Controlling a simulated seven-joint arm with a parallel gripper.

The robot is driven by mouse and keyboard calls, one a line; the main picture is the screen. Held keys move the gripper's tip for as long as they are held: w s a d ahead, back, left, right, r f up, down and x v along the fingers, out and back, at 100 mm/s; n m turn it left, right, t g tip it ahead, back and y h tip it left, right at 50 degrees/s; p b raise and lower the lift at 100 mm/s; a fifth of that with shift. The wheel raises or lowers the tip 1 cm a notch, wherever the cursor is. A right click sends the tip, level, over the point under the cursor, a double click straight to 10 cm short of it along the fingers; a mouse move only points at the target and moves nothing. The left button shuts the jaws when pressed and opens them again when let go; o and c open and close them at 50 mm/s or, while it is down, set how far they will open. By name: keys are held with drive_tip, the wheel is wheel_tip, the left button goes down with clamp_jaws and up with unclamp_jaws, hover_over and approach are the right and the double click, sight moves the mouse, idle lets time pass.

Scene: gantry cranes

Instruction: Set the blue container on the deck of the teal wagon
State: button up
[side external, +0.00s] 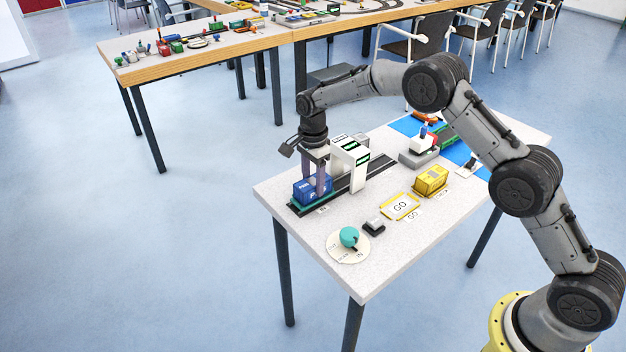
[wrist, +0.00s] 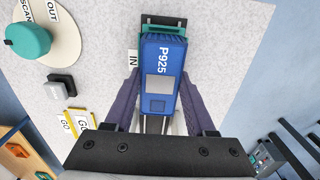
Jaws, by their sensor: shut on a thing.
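The blue container (side external: 309,191), marked P925, is between the two fingers of my gripper (side external: 317,179), which is shut on its sides. In the wrist view the container (wrist: 163,95) lies lengthwise between the gripper fingers (wrist: 161,92). The teal wagon (side external: 297,205) is directly under the container on the dark track. Its teal end (wrist: 162,29) shows past the container's far end in the wrist view. The container looks level and on or very close to the deck. I cannot tell whether it touches, and most of the deck is hidden.
A white gantry (side external: 350,165) spans the track just behind my gripper. A yellow container (side external: 430,180), a GO pad (side external: 400,206), a black button (side external: 374,226) and a teal knob (side external: 349,237) are to the right and front. The table's front left is clear.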

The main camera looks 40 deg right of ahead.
drive_tip(key=shift+f, duration=0.1)
drive_tip(key=o, duration=1.3)
drive_tip(key=shift+o, duration=0.2)
drive_tip(key=shift+r, duration=3.5)
